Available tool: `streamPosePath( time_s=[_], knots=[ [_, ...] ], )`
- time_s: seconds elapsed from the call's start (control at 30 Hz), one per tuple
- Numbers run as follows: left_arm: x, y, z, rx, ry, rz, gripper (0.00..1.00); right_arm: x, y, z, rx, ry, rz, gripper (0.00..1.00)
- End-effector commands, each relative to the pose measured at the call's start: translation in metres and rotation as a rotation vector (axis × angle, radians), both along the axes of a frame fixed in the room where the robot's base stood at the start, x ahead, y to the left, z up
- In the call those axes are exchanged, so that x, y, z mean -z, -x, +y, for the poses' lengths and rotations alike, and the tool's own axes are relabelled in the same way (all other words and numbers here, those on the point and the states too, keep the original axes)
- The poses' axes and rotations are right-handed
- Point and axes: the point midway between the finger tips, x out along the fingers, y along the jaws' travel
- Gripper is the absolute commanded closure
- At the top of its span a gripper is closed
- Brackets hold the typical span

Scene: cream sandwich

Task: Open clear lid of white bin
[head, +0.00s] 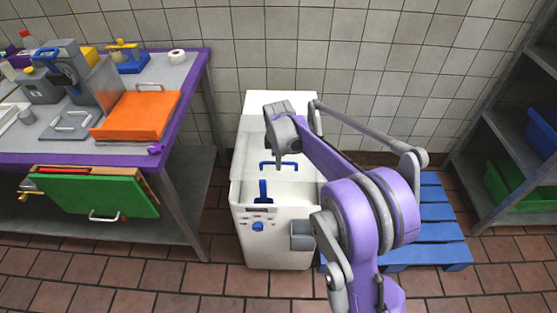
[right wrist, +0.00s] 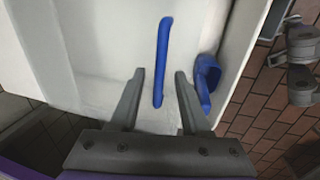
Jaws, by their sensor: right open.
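The white bin (head: 275,250) stands on the floor against the tiled wall. Its clear lid (head: 248,150) appears to lie down over the sloping front, with a blue bar handle (head: 279,165) near its lower edge. In the right wrist view the handle (right wrist: 163,50) runs lengthwise between the fingertips of my right gripper (right wrist: 160,72), which is open and holds nothing. Whether the fingers touch the handle cannot be told. My right arm hides part of the bin in the head view. My left gripper is out of view.
A blue scoop (head: 263,190) is at the bin's front, below the handle. A purple-edged table (head: 200,75) with an orange board (head: 140,115) stands left. A blue pallet (head: 430,225) lies right of the bin, beside shelving (head: 500,155). The floor before the bin is clear.

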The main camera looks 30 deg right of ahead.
Motion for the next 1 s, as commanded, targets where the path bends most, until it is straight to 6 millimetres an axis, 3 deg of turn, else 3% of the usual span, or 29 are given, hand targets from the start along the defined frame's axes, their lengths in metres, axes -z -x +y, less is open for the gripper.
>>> streamPosePath(
  time_s=[0.37,0.6,0.63,1.0],
  knots=[
    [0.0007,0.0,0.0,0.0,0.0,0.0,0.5,0.0052,-0.0007,-0.0006,0.0,0.0,0.0,0.55],
    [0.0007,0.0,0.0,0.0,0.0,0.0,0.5,0.0051,-0.0007,-0.0006,0.0,0.0,0.0,0.98],
    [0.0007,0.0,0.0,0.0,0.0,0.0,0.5,0.0051,-0.0007,-0.0006,0.0,0.0,0.0,1.0],
    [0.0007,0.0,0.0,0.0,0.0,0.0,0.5,0.005,-0.0007,-0.0006,0.0,0.0,0.0,1.0]
  ],
)
